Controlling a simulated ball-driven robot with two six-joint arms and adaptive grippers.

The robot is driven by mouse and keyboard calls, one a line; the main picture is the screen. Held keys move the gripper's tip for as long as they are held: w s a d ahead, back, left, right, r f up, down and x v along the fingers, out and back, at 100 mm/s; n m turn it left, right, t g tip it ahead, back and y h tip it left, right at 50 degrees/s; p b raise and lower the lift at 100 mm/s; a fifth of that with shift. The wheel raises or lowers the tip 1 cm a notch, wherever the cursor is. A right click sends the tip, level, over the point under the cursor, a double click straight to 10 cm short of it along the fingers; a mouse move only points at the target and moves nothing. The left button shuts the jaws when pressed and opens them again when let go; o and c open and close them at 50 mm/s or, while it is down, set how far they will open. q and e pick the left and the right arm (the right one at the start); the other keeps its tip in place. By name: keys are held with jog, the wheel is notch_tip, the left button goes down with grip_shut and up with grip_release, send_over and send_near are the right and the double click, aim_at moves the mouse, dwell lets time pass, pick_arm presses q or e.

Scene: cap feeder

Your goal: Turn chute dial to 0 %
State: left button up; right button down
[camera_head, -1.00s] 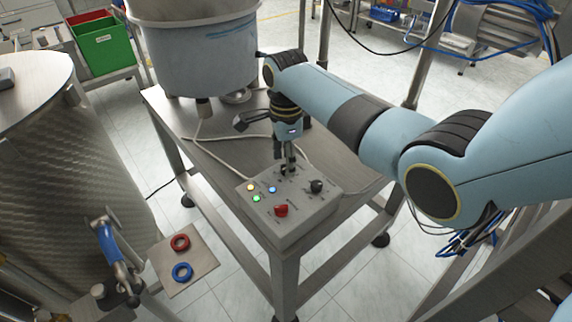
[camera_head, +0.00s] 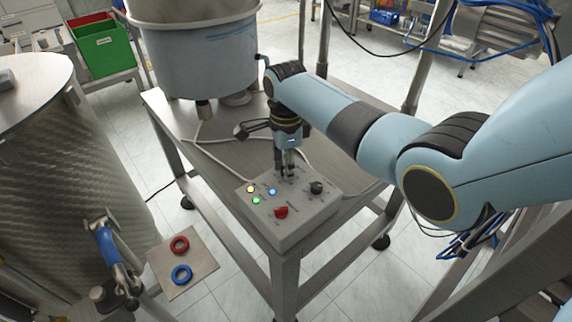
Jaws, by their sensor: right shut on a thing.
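A grey control box (camera_head: 305,218) sits on the front corner of the steel table. Its top carries a red knob (camera_head: 281,212), a black knob (camera_head: 316,187) and several lit lamps. My right gripper (camera_head: 286,176) points straight down at the back of the box top, behind the lamps. It is shut on a small dial there, which its fingers mostly hide. The dial's markings are too small to read. My left gripper is not in view.
A large steel bowl (camera_head: 195,55) stands on the table (camera_head: 225,160) behind the box, with grey cables lying between. A plate (camera_head: 205,262) with a red ring (camera_head: 179,245) and a blue ring (camera_head: 182,274) is at lower left. Green and red bins (camera_head: 103,55) stand at the back left.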

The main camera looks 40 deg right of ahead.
jog(key=shift+r, duration=0.1)
jog(key=shift+r+n+p, duration=0.1)
jog(key=shift+n+p, duration=0.75)
jog(key=shift+n, duration=0.05)
jog(key=n+p, duration=0.1)
jog(key=n, duration=0.1)
jog(key=shift+n+p, duration=0.3)
jog(key=shift+p, duration=0.1)
jog(key=n+p, duration=0.1)
jog(key=n, duration=0.2)
jog(key=shift+n+p, duration=0.3)
jog(key=shift+p, duration=0.05)
jog(key=n+p, duration=0.1)
jog(key=n, duration=0.2)
jog(key=shift+n, duration=0.3)
jog(key=n+p, duration=0.1)
jog(key=n, duration=0.5)
jog(key=shift+w, duration=0.1)
jog(key=n, duration=0.4)
jog(key=shift+p, duration=0.35)
jog(key=shift+n, duration=1.9)
